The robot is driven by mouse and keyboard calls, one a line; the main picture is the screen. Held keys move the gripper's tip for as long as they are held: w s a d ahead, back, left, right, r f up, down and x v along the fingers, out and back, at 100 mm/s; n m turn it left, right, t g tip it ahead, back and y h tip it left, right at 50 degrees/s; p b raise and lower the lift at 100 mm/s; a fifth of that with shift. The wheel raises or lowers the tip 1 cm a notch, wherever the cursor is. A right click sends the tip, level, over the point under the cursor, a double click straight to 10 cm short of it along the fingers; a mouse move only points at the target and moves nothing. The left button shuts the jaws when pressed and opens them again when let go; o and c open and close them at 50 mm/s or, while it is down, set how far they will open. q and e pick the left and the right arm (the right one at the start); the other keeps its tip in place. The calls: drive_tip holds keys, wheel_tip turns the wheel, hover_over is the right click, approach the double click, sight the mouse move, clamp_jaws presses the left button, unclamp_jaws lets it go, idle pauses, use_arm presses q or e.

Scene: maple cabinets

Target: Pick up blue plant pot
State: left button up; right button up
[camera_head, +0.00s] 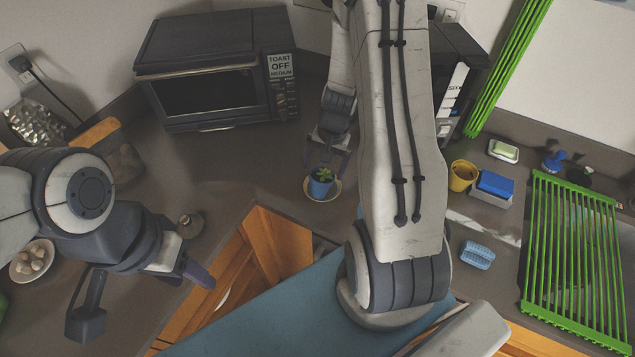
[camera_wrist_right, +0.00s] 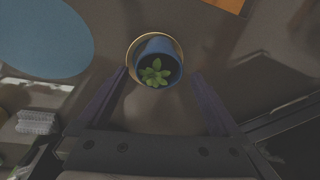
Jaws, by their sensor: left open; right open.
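The blue plant pot (camera_head: 320,187) holds a small green plant and stands on a pale yellow saucer (camera_head: 333,196) on the dark counter, in front of the toaster oven. In the right wrist view the pot (camera_wrist_right: 158,48) sits on its saucer (camera_wrist_right: 131,62), just beyond and between the fingertips. My right gripper (camera_wrist_right: 160,75) is open, with one finger on each side of the plant and nothing held. In the head view my right gripper (camera_head: 327,158) is just behind the pot, partly hidden by its arm. My left gripper (camera_head: 187,275) is open and empty over the counter's left part.
A toaster oven (camera_head: 215,70) stands behind the pot. A bowl (camera_head: 33,260) is at left. An orange wooden cabinet door (camera_head: 270,245) stands open in front.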

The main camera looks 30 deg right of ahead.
sight(322, 177)
drive_tip(key=f, duration=0.3)
drive_tip(key=f+b, duration=0.1)
drive_tip(key=f, duration=0.1)
drive_tip(key=shift+w+a+f, duration=0.2)
drive_tip(key=shift+w, duration=0.1)
drive_tip(key=shift+r, duration=0.15)
drive_tip(key=c, duration=1.6)
